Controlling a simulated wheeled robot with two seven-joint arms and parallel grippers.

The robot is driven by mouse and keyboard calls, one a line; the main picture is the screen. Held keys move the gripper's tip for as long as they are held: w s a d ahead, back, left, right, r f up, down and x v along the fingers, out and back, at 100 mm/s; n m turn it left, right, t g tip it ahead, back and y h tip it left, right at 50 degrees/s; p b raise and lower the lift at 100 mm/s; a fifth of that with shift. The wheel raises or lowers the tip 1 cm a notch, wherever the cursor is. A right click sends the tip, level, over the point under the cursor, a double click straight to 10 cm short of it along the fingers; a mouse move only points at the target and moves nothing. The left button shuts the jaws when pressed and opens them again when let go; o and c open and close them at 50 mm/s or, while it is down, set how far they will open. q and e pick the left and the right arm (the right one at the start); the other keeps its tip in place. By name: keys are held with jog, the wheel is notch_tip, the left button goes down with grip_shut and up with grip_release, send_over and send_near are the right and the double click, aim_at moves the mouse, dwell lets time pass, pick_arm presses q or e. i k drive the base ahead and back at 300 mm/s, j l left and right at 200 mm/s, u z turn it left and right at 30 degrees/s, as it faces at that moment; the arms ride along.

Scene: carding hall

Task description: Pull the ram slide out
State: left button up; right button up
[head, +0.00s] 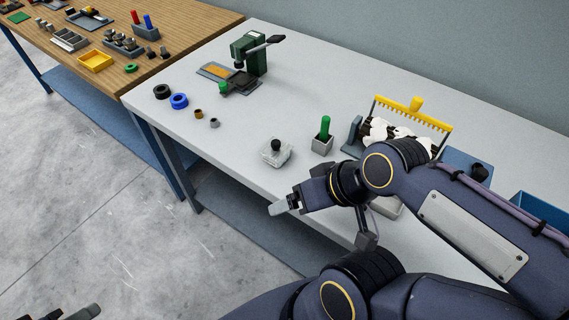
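A dark green press (246,55) with a black lever stands at the back of the grey bench. A dark slide-like part (240,83) with a green knob (222,87) sits low at its front; I take this for the ram slide, but cannot tell for sure. My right gripper (278,208) is over the bench's front edge, well to the front right of the press and touching nothing visible. Its fingers overlap, so its opening is unclear. My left gripper (85,312) is only partly in view at the bottom left, over the floor, far from the press.
Black and blue rings (179,101) and two small bushings lie left of centre. A pale block with a black knob (276,151) and a green-handled tool in a grey holder (322,142) stand nearer my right arm. A yellow comb-like rack (412,109) is behind it.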

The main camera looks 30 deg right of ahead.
aim_at(241, 80)
jog(key=i+j+z, duration=0.3)
jog(key=i, duration=0.35)
jog(key=i+j+z, duration=0.35)
jog(key=i+j, duration=0.25)
